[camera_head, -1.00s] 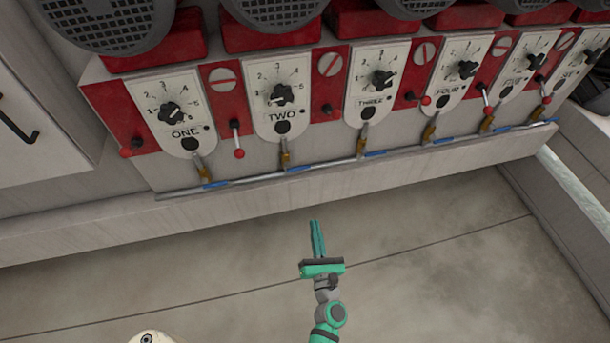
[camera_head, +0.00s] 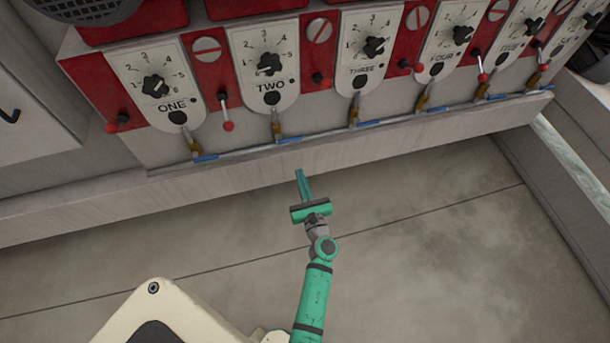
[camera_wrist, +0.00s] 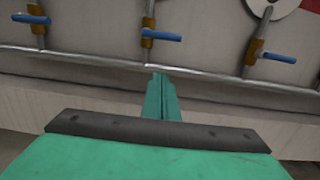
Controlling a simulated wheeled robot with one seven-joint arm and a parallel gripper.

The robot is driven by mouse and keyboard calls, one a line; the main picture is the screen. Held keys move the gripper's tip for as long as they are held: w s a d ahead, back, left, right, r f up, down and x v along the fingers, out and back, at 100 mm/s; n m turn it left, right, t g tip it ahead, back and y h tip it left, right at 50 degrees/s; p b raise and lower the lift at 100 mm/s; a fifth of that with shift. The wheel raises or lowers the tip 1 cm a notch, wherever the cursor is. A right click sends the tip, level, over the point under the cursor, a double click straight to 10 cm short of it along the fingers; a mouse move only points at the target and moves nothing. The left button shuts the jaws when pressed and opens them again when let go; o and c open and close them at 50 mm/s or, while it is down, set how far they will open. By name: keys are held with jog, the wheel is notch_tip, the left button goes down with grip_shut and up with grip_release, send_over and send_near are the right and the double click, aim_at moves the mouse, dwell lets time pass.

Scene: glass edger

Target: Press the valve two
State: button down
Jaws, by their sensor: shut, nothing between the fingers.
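The panel marked TWO (camera_head: 268,87) has a black knob and a dark round hole. Below it is valve two, a small brass fitting (camera_head: 277,130) with a blue lever (camera_head: 289,141), on a thin metal pipe. My gripper (camera_head: 298,172) is shut and empty, just below and slightly right of that valve, apart from it in the picture. In the wrist view, the shut fingertips (camera_wrist: 160,76) point at the pipe. The middle valve there, which appears to be valve two, has its blue lever (camera_wrist: 162,35) above the fingertips, pointing right. Nothing hides it.
Similar valves sit under panels ONE (camera_head: 194,148) and THREE (camera_head: 353,114), along the same pipe. Red-knobbed levers (camera_head: 227,126) stand out between the panels. A grey ledge (camera_head: 240,181) runs below the pipe. The floor (camera_head: 430,240) in front is clear.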

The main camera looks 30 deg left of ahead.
jog(key=w+a+r, duration=0.4)
jog(key=w+a, duration=0.1)
jog(key=shift+w+a+r, duration=0.25)
jog(key=shift+w+a, duration=0.05)
jog(key=shift+w, duration=0.1)
dwell(0.7)
